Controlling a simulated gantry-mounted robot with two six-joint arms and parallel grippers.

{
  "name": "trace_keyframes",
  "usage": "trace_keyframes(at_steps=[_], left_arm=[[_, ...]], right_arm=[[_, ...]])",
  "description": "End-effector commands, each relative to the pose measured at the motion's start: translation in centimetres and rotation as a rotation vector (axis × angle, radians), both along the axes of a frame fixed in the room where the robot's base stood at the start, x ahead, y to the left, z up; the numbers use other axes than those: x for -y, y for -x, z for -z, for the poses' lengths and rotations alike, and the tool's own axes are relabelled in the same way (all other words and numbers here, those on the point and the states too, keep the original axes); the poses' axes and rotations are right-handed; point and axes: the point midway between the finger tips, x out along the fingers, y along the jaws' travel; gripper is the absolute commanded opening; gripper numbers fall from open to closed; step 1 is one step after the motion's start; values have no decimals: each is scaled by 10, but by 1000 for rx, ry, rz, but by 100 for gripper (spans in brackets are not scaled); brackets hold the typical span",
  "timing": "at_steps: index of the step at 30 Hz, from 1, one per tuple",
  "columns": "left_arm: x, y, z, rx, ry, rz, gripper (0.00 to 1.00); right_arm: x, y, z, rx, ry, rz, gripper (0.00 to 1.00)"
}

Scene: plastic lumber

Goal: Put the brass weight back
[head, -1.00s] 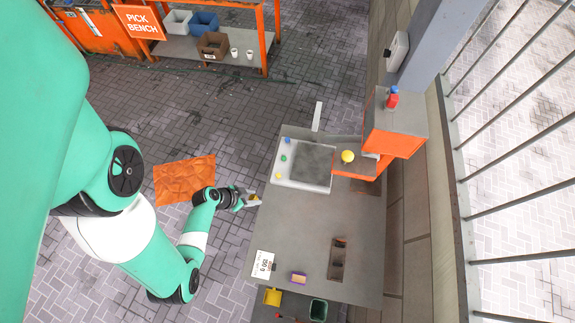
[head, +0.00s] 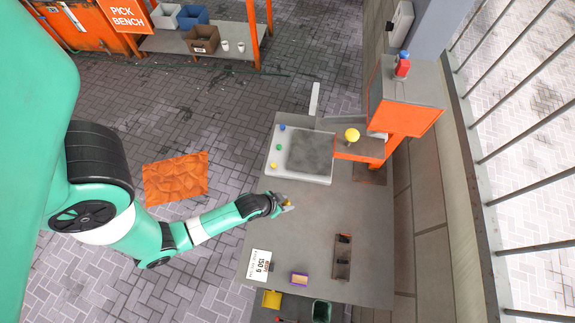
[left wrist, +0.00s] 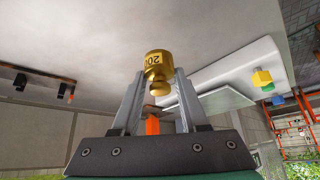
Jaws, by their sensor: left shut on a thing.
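The brass weight (left wrist: 157,66) is a gold cylinder with a knob, marked "200" in the left wrist view. It shows upside down there. My left gripper (left wrist: 159,92) is shut on it by the knob end. In the head view my left gripper (head: 284,205) holds the weight over the left part of the grey bench top (head: 310,225), just below the scale. A brown rack (head: 342,262) with dark pieces in it lies on the bench to the right. It shows at the left of the left wrist view (left wrist: 62,90). My right gripper is not in view.
A white scale (head: 272,165) with coloured buttons and a grey plate stands behind the gripper. An orange stand with a yellow ball (head: 352,135) is at its right. The bench middle is clear.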

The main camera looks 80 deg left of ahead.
Motion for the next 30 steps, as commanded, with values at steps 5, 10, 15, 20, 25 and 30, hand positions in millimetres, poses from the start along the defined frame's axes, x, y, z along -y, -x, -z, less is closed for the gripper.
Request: trace_keyframes(at_steps=[5,10,15,20,25,30], left_arm=[[1,-4,5,1,1,0,0],[3,-7,33,-1,1,-1,0],[2,-7,38,2,1,-1,0],[2,-7,39,2,1,-1,0],[3,-6,40,0,1,-2,60],[3,-6,40,0,2,-1,73]], right_arm=[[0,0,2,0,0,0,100],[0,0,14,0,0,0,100],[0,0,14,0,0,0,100],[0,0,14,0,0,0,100],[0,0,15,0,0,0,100],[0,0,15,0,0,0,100]])
